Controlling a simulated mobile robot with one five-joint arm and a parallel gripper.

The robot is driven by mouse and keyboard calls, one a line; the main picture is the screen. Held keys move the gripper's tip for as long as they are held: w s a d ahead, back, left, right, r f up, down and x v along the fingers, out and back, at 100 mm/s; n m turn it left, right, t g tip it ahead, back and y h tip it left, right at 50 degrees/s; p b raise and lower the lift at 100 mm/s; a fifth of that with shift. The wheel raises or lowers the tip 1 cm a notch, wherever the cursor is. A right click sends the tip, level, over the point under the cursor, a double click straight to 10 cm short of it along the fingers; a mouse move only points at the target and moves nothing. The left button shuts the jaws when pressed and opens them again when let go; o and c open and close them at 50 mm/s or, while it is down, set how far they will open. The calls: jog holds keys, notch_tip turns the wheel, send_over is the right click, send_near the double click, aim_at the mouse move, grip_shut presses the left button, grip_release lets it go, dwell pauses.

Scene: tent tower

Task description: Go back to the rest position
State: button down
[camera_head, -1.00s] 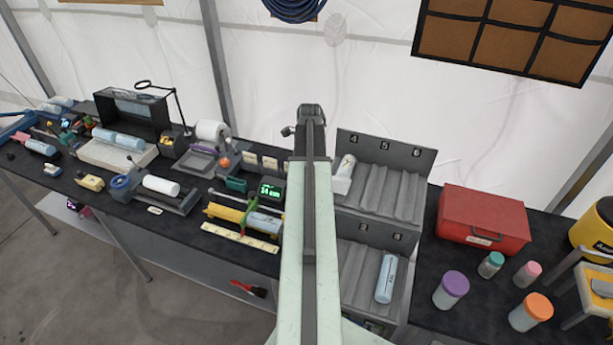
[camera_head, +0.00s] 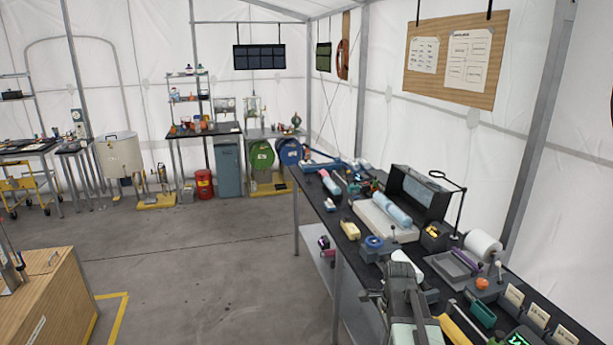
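My arm shows at the bottom of the head view, right of the middle, in front of the black workbench (camera_head: 352,258). Its dark grey end, my gripper (camera_head: 402,272), is seen from behind and above. The fingertips are hidden, so I cannot tell whether it is open or shut, or whether it holds anything. The bench tools lie beyond it and on both sides.
The bench carries a tray with light blue rolls (camera_head: 392,208), a white roll (camera_head: 483,245), a lamp (camera_head: 458,200) and small tools. Open grey floor (camera_head: 200,270) lies left of the bench. A wooden crate (camera_head: 55,300) stands at the lower left.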

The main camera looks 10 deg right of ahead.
jog(key=s+a+f+n+b, duration=0.1)
jog(key=s+a+f+n, duration=0.1)
jog(key=a+n, duration=0.4)
jog(key=s+a+f+n+b, duration=0.1)
jog(key=a+n, duration=0.5)
jog(key=n, duration=0.6)
jog(key=shift+s+a+f+n, duration=0.3)
jog(key=shift+s+a+f, duration=0.05)
jog(key=shift+s, duration=0.2)
